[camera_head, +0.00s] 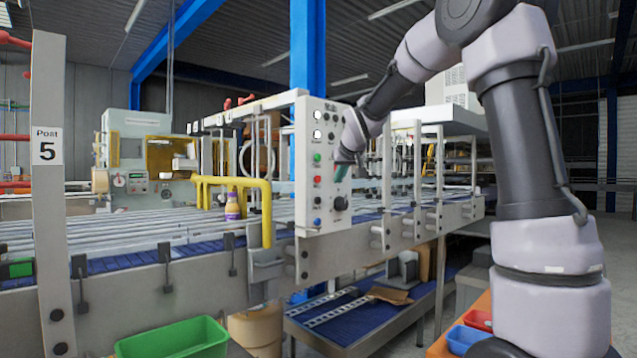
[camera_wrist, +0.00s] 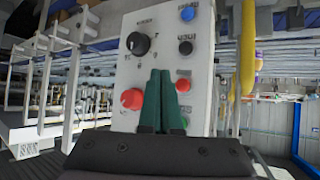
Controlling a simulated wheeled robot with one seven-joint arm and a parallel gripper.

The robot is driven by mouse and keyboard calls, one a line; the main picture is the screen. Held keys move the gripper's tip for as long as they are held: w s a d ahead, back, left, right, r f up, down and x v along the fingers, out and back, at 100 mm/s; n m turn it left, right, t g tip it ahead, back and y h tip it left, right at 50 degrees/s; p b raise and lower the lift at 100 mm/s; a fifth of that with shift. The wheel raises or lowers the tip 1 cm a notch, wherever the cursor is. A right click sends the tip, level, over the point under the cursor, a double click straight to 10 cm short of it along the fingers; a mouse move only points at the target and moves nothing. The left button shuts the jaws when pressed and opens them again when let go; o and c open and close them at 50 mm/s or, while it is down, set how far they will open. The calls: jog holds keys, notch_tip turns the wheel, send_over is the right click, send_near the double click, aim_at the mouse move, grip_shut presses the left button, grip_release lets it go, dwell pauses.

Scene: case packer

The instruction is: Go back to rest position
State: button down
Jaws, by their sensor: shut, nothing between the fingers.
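My gripper (camera_head: 342,170) is at the right side of the white control panel (camera_head: 312,215) in the head view, partly hidden by my wrist. In the wrist view its green fingers (camera_wrist: 160,100) are together with nothing between them. They are in front of the panel face (camera_wrist: 205,40), which appears upside down there. The fingers cover part of the panel; I cannot tell whether they touch it. The panel carries a black knob (camera_wrist: 138,43), a red button (camera_wrist: 132,99) and a blue button (camera_wrist: 188,14). My arm reaches in from the right of the head view.
A roller conveyor (camera_head: 150,235) runs behind the panel, with a yellow rail (camera_head: 266,215) beside it. A purple bottle (camera_head: 233,207) stands on the conveyor. A green bin (camera_head: 175,338) is at front left; a blue bin (camera_head: 463,338) is below my arm. A post marked 5 (camera_head: 48,200) stands left.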

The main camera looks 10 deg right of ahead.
jog(key=s+d+f+m+g, duration=0.1)
jog(key=s+f, duration=0.1)
jog(key=s, duration=1)
jog(key=s+d+f+m+g, duration=0.1)
jog(key=s+d+f+m, duration=0.1)
jog(key=s, duration=1.1)
jog(key=s+d+f+m+g+y, duration=0.1)
jog(key=s+d+f+m, duration=0.1)
jog(key=s, duration=1.1)
jog(key=shift+f+g, duration=0.3)
jog(key=shift+f, duration=0.4)
jog(key=shift+s, duration=0.1)
